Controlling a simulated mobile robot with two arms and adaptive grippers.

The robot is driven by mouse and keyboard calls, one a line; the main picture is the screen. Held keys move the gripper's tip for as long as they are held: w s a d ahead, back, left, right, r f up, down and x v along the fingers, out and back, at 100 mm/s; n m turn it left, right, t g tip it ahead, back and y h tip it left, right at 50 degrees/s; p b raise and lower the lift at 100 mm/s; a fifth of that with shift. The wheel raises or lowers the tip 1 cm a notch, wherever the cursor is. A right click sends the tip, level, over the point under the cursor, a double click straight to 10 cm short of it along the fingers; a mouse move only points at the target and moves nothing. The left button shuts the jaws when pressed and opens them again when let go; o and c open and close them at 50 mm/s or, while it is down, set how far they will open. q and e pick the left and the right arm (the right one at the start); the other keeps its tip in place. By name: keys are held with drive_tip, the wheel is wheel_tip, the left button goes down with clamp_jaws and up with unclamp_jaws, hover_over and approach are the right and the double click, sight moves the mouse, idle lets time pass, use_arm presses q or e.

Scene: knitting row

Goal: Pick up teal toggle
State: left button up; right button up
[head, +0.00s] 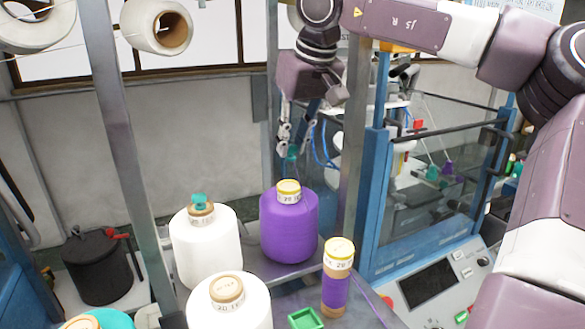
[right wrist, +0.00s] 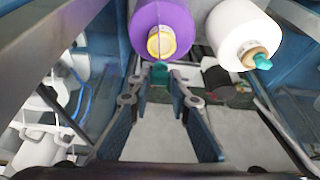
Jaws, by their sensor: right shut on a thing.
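My right gripper (head: 287,142) hangs above and behind the purple yarn cone, with its fingers pointing down. It is shut on a teal toggle (head: 292,153), held clear above the purple cone. In the right wrist view the held teal toggle (right wrist: 160,71) shows between the fingertips, just below the purple cone's yellow-rimmed top. A second teal toggle (head: 199,200) sits on top of the white yarn cone at the left; it also shows at the upper right of the right wrist view (right wrist: 263,62). My left gripper is not in view.
The purple cone (head: 289,228) and white cones (head: 205,252) stand on the rack. A slim purple cone (head: 335,292) and a green tray (head: 305,319) are in front. Metal posts (head: 118,135) and a blue-framed machine (head: 375,190) flank the gripper. A black bucket (head: 92,270) stands left.

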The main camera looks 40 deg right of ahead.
sight(292, 146)
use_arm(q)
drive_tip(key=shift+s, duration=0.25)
use_arm(e)
wheel_tip(292, 146, up, 14)
drive_tip(key=shift+f, duration=0.15)
